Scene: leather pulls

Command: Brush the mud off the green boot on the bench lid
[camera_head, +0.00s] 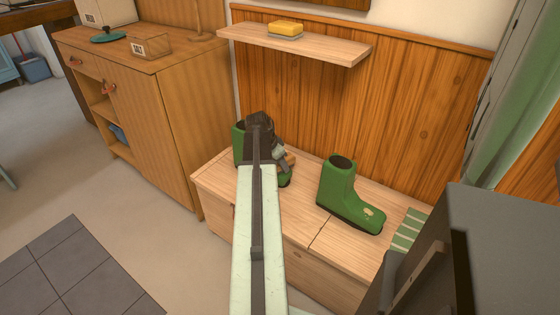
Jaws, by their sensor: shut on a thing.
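A green boot (340,188) stands upright on the right part of the wooden bench lid (312,214). A pale brown mud patch (369,212) shows on its toe. A second green boot (238,142) stands to the left, mostly hidden behind my arm. My gripper (284,157) is above the bench in front of this left boot, apart from the right boot. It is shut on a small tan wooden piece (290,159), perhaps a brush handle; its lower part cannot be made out.
A yellow sponge-like block (285,29) lies on the wall shelf (300,43) above. A green striped cloth (409,231) lies at the bench's right end. A wooden cabinet (165,110) stands left; a dark grey block (505,250) fills the lower right.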

